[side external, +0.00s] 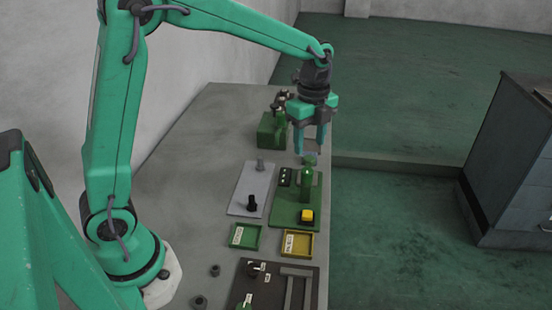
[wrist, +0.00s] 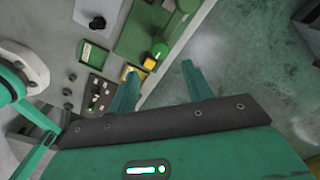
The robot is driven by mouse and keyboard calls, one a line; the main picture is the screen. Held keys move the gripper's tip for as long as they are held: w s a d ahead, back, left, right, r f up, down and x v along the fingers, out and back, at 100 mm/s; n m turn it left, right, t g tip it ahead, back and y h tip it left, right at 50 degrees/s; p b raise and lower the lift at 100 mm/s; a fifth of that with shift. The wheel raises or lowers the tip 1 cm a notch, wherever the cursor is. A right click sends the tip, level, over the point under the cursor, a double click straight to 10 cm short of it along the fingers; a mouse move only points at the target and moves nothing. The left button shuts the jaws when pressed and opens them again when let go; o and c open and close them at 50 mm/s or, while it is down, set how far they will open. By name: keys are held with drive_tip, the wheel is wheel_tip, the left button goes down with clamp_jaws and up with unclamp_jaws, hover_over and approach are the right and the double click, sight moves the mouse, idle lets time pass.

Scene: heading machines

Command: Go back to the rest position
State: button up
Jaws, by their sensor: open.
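My gripper (side external: 310,142) is teal and points down at the end of my raised arm. In the side external view it hangs over the back part of the grey bench, just above the green machine post (side external: 305,180). Its two fingers are apart with nothing between them. In the wrist view the fingers of my gripper (wrist: 158,90) are also spread and empty, and the bench and floor show beyond them. I cannot tell the exact gap between the fingertips and the post.
The bench (side external: 180,165) carries a green box (side external: 270,131), a grey plate (side external: 240,195) with two posts, a yellow button (side external: 306,215), a green tray (side external: 245,236), a yellow tray (side external: 297,243) and a dark panel (side external: 272,290). A grey cabinet (side external: 510,160) stands right; floor between is free.

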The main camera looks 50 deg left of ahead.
drive_tip(key=s+a+r+n+t, duration=0.1)
drive_tip(key=s+r+n+t, duration=0.1)
drive_tip(key=s+n, duration=0.7)
drive_tip(key=s+a+r+n+t, duration=0.1)
drive_tip(key=s+r+n+t, duration=0.2)
drive_tip(key=s+n, duration=0.6)
drive_tip(key=s+r, duration=0.1)
drive_tip(key=s, duration=0.2)
drive_tip(key=shift+s+a+r+t, duration=0.25)
drive_tip(key=shift+s+r+t, duration=0.05)
drive_tip(key=shift+s, duration=0.1)
idle(0.3)
